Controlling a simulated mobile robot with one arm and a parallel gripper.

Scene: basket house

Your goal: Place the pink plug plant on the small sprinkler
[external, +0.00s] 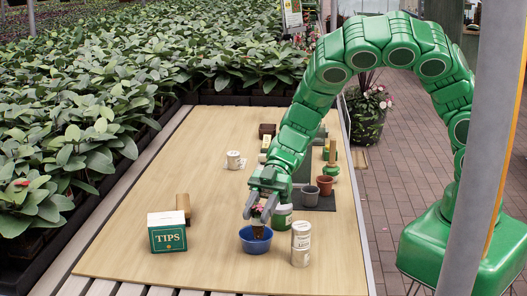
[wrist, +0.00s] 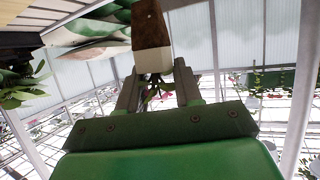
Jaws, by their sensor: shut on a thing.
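My gripper (external: 262,199) is shut on the pink plug plant (external: 258,227), fingers pointing down at the front middle of the table. The plant has pink petals at its top and a brown plug below, at or just over the blue bowl (external: 247,246); I cannot tell whether it touches it. In the wrist view, the plant's brown and whitish plug (wrist: 152,30) sticks out beyond my gripper (wrist: 157,84), with its green leaves between the fingers. I cannot clearly identify the small sprinkler; a green-based item with a tan upright (external: 332,155) stands at the back right.
A green and white can (external: 282,222) and stacked pale tins (external: 301,242) stand close right of the bowl. Grey (external: 308,196) and brown pots (external: 325,184) stand behind. A TIPS box (external: 167,232) and a white mug (external: 234,160) are left.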

